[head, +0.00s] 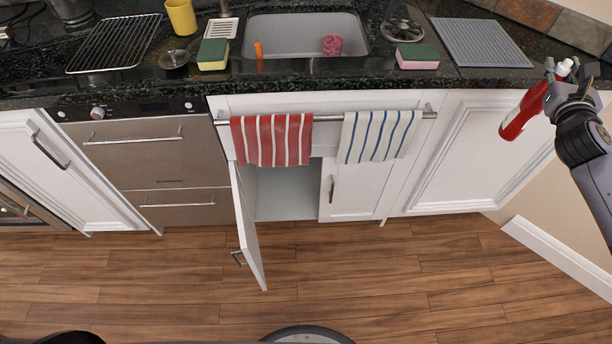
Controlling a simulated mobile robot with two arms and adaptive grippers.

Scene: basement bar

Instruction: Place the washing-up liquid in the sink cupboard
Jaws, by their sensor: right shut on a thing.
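A red bottle with a white cap (524,111), which looks like the washing-up liquid, is held tilted at the far right, in front of the counter's right end. My right gripper (556,84) is shut on its upper part, just below the cap. The sink cupboard (286,190) is under the sink, left of the bottle. Its left door (246,222) stands open towards me and its right door (347,188) is shut. The visible cupboard floor is bare; the upper inside is hidden by a towel. My left gripper is not in view.
A rail (328,118) with a red striped towel (271,139) and a blue striped towel (379,136) crosses above the cupboard opening. Sponges (213,54) (417,56) lie beside the sink (304,27). The wooden floor (400,265) in front is clear.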

